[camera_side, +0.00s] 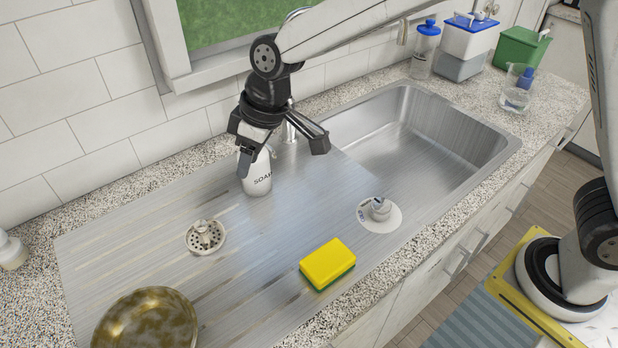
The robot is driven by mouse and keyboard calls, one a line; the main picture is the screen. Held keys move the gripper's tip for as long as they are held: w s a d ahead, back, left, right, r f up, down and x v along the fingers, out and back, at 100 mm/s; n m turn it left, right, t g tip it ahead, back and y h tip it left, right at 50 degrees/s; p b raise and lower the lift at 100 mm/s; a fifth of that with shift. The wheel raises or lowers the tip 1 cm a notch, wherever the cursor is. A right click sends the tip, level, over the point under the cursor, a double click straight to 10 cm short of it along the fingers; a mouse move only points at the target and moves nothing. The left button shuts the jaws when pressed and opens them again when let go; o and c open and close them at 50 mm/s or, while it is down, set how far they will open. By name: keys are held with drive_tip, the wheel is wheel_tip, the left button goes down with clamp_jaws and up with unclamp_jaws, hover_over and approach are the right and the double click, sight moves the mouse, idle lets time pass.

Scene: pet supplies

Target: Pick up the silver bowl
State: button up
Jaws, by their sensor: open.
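A round metal bowl (146,322) sits on the drainboard at the bottom left, cut off by the picture's lower edge. Its surface looks brownish and stained rather than clean silver. My gripper (283,160) is open with its fingers pointing down, above the drainboard near the soap bottle. It is well apart from the bowl, up and to the right of it. Nothing is seen between the fingers; the soap bottle shows partly behind the gripper.
A white soap bottle (258,180) stands by the gripper. A strainer (205,236), a yellow-green sponge (328,262) and a white disc with a plug (380,212) lie on the drainboard. The sink basin (420,130) is empty. Containers and a glass jug (516,92) stand at the right.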

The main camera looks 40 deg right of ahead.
drive_tip(key=s+a+f+n+g+y, duration=0.1)
drive_tip(key=a+n, duration=0.1)
drive_tip(key=a, duration=0.7)
drive_tip(key=s+a+f+n+g+y, duration=0.1)
drive_tip(key=s+a+n, duration=0.15)
drive_tip(key=a, duration=0.75)
hover_over(157, 289)
drive_tip(key=d, duration=0.3)
wheel_tip(157, 289, down, 7)
drive_tip(key=shift+w+a+f, duration=0.1)
drive_tip(key=shift+a+f, duration=0.1)
drive_tip(key=shift+f, duration=0.3)
drive_tip(key=shift+x, duration=1.25)
drive_tip(key=shift+x, duration=2.6)
drive_tip(key=shift+a, duration=0.1)
